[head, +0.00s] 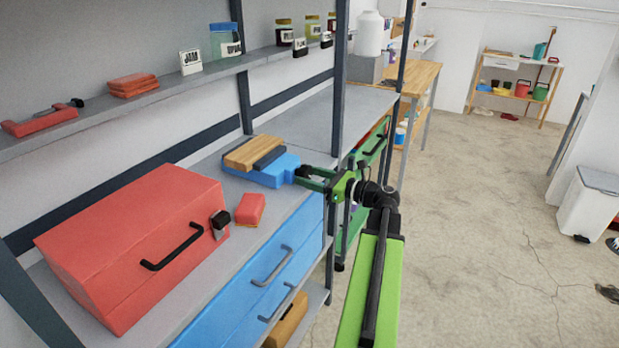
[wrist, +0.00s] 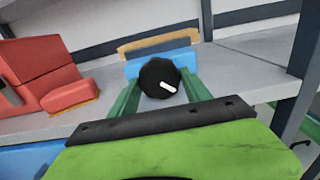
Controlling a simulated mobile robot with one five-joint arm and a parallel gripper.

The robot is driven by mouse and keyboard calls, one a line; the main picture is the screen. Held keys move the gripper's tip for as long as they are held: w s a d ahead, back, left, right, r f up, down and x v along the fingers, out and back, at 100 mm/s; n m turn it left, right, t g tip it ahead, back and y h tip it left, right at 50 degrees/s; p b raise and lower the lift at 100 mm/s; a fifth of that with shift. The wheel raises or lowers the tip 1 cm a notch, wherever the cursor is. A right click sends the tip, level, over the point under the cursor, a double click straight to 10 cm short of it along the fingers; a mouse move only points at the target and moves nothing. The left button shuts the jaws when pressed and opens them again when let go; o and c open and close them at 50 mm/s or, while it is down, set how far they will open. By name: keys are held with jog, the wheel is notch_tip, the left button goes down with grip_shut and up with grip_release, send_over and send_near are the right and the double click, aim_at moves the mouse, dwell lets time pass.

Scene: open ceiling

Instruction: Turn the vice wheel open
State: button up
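The vice sits on the grey workbench, with a blue body (head: 274,171) and a wooden jaw (head: 252,152); it also shows in the wrist view (wrist: 134,67). Its wheel is a round black knob with a white mark (wrist: 159,78) facing the wrist camera. The white mark slants down to the right. My gripper (head: 307,176) is at the wheel, with one green finger on each side of it in the wrist view (wrist: 160,86). The fingertips look closed against the wheel's sides. The wheel is partly hidden by the gripper in the head view.
A red toolbox (head: 130,235) and a small red block (head: 250,209) stand left of the vice. Blue drawers (head: 262,290) are below the bench top. A dark shelf post (head: 338,90) rises behind my gripper. The floor (head: 480,230) at right is open.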

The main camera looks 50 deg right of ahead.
jog(key=c, duration=0.9)
jog(key=shift+o, duration=0.2)
jog(key=shift+n, duration=1.6)
jog(key=o, duration=1.4)
jog(key=shift+c, duration=0.2)
jog(key=v, duration=1.7)
jog(key=shift+s, duration=0.25)
